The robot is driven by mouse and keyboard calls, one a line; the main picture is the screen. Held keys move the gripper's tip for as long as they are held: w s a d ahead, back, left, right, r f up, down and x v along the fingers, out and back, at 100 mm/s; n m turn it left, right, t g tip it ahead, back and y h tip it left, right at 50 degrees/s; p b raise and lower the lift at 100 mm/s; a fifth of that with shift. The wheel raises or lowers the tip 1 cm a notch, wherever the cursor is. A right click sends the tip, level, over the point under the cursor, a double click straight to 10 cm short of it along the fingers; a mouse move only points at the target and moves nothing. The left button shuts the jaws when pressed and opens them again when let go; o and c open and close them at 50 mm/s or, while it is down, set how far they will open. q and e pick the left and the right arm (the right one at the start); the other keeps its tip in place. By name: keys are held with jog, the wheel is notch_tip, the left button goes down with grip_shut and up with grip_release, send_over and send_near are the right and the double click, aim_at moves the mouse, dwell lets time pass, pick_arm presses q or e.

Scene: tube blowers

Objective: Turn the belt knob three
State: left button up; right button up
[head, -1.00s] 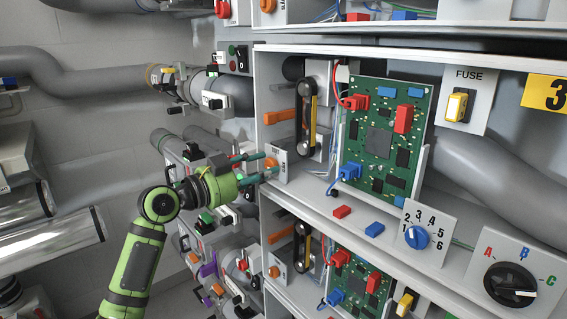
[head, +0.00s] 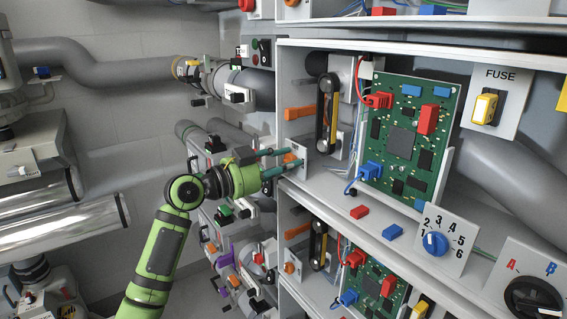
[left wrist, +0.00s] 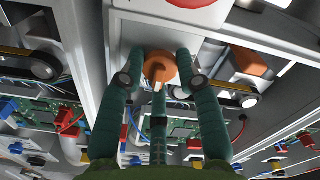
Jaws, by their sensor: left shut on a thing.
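The orange belt knob (head: 290,159) sits on a small pale plate (head: 300,157) at the left end of the upper open shelf. My left gripper (head: 284,162) reaches it from the left, its teal fingers at the plate. In the left wrist view the knob (left wrist: 160,69) lies between the fingertips (left wrist: 160,75), and the gripper is shut on it. A white mark shows on the knob, towards the bottom of that picture. The upright belt (head: 327,110) runs over two pulleys just behind the plate. My right gripper is not in view.
A green circuit board (head: 405,140) stands right of the belt. A blue dial (head: 435,244) and a black dial (head: 533,298) are on the shelf front. A similar shelf with another orange knob (head: 289,268) lies below. Pipes (head: 130,73) fill the left.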

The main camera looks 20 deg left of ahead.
pick_arm(q)
jog(key=shift+a+n, duration=0.1)
jog(key=shift+n, duration=0.6)
jog(key=n, duration=0.2)
jog(key=shift+n, duration=0.3)
jog(key=n, duration=0.4)
jog(key=shift+r+p, duration=0.1)
jog(key=shift+p, duration=0.25)
jog(key=n+p, duration=0.1)
jog(key=n, duration=0.4)
jog(key=shift+p, duration=0.4)
jog(key=n+p, duration=0.1)
jog(key=n, duration=0.2)
jog(key=shift+n+p, duration=0.3)
jog(key=shift+p, duration=0.1)
jog(key=shift+n, duration=0.5)
jog(key=shift+f+p, duration=0.3)
jog(key=o, duration=0.8)
jog(key=shift+o, duration=0.2)
